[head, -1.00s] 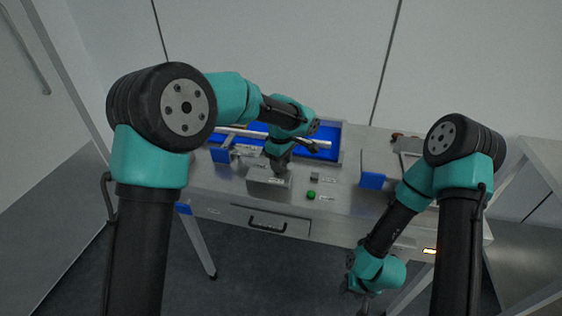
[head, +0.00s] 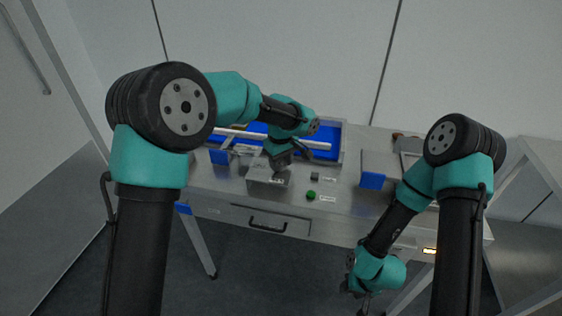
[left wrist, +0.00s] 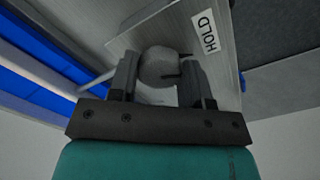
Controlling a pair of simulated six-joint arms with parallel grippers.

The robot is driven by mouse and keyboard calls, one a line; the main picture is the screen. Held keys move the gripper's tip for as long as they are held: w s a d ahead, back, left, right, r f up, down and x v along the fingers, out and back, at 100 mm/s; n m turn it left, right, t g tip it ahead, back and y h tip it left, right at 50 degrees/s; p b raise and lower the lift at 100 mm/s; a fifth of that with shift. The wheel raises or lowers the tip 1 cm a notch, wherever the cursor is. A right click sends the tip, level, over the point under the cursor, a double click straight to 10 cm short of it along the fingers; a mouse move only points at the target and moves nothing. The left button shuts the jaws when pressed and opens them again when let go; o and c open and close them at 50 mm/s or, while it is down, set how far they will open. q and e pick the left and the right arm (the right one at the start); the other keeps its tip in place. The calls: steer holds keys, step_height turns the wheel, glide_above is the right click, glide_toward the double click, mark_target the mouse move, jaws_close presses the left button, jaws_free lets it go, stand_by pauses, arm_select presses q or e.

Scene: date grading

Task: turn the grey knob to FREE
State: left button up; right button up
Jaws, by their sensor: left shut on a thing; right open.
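The grey knob (left wrist: 158,68) is a round piece on a metal box (head: 268,178), with a label reading HOLD (left wrist: 204,32) beside it. My left gripper (head: 280,166) is over the box in the head view. In the left wrist view my left gripper (left wrist: 161,72) has one finger on each side of the knob and is shut on it. The gripper hides the knob in the head view. I see no FREE label, and I cannot tell where the knob points. My right gripper (head: 358,291) is open and empty, hanging low in front of the table.
A blue tray (head: 338,140) lies behind the box, with a pale bar across it. A green button (head: 311,195) and a small dark block (head: 315,176) are right of the box. A blue-fronted piece (head: 372,181) stands further right. A drawer handle (head: 267,226) is at the front.

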mark_target(280, 163)
arm_select(q)
steer(key=m, duration=0.6)
steer(key=shift+m, duration=0.3)
steer(key=m, duration=0.6)
steer(key=shift+a+m, duration=0.1)
steer(key=shift+m, duration=0.3)
steer(key=o, duration=0.9)
steer(key=shift+r, duration=0.1)
step_height(280, 163, up, 17)
steer(key=shift+r, duration=0.15)
